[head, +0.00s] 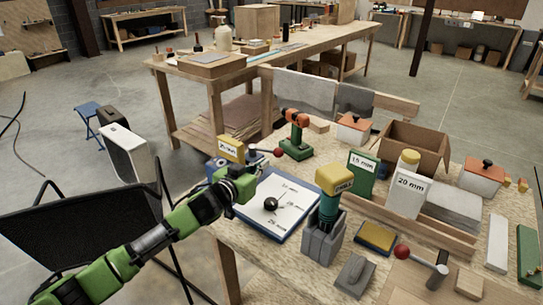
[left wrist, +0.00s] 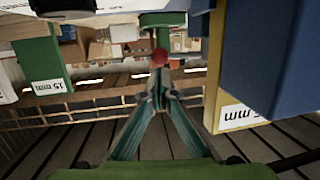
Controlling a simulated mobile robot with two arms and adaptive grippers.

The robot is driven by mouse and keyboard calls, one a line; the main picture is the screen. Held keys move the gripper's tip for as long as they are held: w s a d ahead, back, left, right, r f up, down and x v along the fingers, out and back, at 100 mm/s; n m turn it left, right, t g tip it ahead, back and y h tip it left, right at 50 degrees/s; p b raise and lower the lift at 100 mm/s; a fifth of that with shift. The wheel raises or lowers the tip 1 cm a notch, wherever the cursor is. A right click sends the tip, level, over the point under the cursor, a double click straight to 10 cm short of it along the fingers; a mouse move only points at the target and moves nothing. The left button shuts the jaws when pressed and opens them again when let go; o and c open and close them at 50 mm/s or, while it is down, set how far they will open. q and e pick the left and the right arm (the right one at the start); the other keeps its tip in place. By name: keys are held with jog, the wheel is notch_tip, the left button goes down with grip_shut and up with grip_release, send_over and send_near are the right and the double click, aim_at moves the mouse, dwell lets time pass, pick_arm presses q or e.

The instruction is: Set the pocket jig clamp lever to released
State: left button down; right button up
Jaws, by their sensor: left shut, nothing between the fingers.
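A blue jig (head: 214,168) with a yellow labelled block (head: 231,148) on it stands at the table's left edge, partly hidden by my left arm. Its grey lever carries a red ball knob (head: 278,153) to the right of the block. In the left wrist view the red knob (left wrist: 160,56) shows just past the fingertips; I cannot tell whether they touch it. My left gripper (head: 252,178) is beside the jig, and its fingers (left wrist: 160,78) are shut with nothing between them. My right gripper is not in view.
A white board (head: 285,208) with a black knob lies in front of the jig. An orange and green drill (head: 295,135) stands behind. A yellow-topped tool (head: 332,185) in a grey holder and a second red knob (head: 402,252) are to the right.

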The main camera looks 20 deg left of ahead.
aim_at(276, 155)
pick_arm(q)
jog(key=x, duration=0.4)
jog(key=shift+p, duration=0.35)
jog(key=shift+x, duration=1)
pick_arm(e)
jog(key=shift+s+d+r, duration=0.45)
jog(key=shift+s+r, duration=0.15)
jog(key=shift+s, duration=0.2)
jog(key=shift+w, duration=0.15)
pick_arm(q)
jog(key=shift+f, duration=0.1)
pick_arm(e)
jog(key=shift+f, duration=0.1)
